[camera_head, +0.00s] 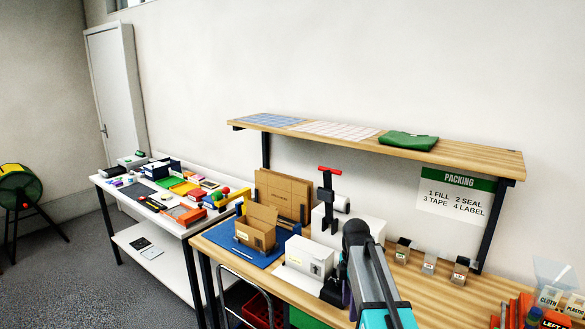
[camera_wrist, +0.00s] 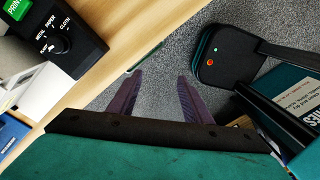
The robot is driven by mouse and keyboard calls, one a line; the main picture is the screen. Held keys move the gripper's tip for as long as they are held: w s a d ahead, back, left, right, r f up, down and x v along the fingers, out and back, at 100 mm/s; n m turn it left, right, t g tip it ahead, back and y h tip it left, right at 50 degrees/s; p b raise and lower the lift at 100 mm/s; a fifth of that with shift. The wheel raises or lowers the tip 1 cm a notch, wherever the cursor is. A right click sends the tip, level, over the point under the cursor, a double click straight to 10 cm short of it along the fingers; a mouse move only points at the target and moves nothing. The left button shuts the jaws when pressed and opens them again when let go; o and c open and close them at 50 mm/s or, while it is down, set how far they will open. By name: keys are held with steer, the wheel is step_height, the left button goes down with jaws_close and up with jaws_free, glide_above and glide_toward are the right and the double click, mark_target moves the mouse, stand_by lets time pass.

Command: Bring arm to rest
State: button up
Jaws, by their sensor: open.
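My arm (camera_head: 372,275) reaches over the wooden packing table (camera_head: 408,285) in the head view. Its gripper is mostly hidden there behind the arm. In the wrist view, my gripper (camera_wrist: 160,76) shows two dark purple fingers spread apart with nothing between them. They point over the grey floor (camera_wrist: 160,110), beside the edge of the wooden tabletop (camera_wrist: 135,45).
A black dial device (camera_wrist: 55,38) lies close left of the fingers. An open carton (camera_head: 256,232) and white box (camera_head: 309,257) stand on the table, under a shelf (camera_head: 460,160).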

steer(key=s+f+m+g+b, duration=0.15)
steer(key=s+f+m, duration=0.5)
steer(key=f, duration=0.85)
steer(key=s+f+m+g+b, duration=0.1)
steer(key=s+f+m+b, duration=0.2)
steer(key=s+f, duration=0.9)
steer(key=s+f+m+g+b, duration=0.2)
steer(key=s+f+m, duration=0.8)
steer(key=s+f, duration=1.1)
steer(key=shift+s+f+b, duration=0.2)
steer(key=shift+f+b, duration=0.45)
steer(key=shift+b, duration=0.45)
steer(key=shift+a, duration=0.15)
